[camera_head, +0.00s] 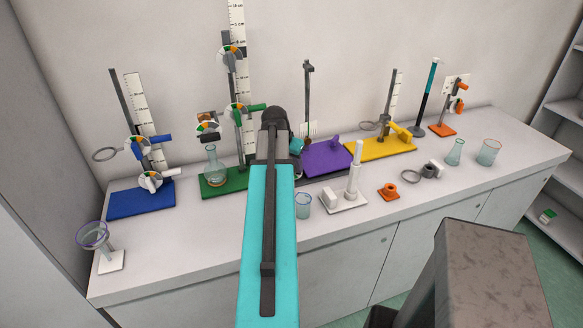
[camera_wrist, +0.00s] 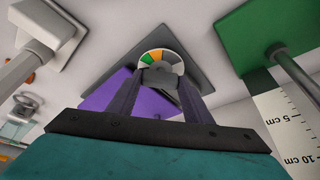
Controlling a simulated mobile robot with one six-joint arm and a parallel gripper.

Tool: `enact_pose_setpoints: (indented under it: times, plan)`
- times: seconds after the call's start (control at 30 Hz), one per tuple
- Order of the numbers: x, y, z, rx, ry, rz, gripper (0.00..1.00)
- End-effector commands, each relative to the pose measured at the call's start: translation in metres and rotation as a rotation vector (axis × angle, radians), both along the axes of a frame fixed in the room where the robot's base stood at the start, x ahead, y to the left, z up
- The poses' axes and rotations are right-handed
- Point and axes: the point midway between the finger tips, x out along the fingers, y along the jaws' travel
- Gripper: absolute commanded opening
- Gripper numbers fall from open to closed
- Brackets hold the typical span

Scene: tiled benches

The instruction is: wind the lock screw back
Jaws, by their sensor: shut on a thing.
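In the wrist view, my gripper (camera_wrist: 160,82) is shut on a grey lock screw (camera_wrist: 158,76). Behind the dial is a dark grey base plate (camera_wrist: 203,70). In the head view, a strip of dark grey base (camera_head: 322,178) shows between the green and purple bases. There my own arm covers the gripper, the screw and most of this stand. The screw's turn angle cannot be told.
A green base (camera_head: 222,187) with a flask (camera_head: 214,168) stands to the left, a purple base (camera_head: 325,158) to the right. A beaker (camera_head: 303,206) and a white stand (camera_head: 345,204) are near the front.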

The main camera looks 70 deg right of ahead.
Motion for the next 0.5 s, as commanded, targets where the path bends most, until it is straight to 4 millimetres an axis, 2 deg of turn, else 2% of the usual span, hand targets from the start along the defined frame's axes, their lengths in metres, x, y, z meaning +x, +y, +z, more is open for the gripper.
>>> enact_pose_setpoints:
  times: [0.13, 0.5]
  plan:
    - [0.0002, -0.0006, 0.0013, -0.004, -0.002, 0.054, 0.18]
    - [0.0004, -0.001, 0.0012, -0.004, -0.002, 0.067, 0.18]
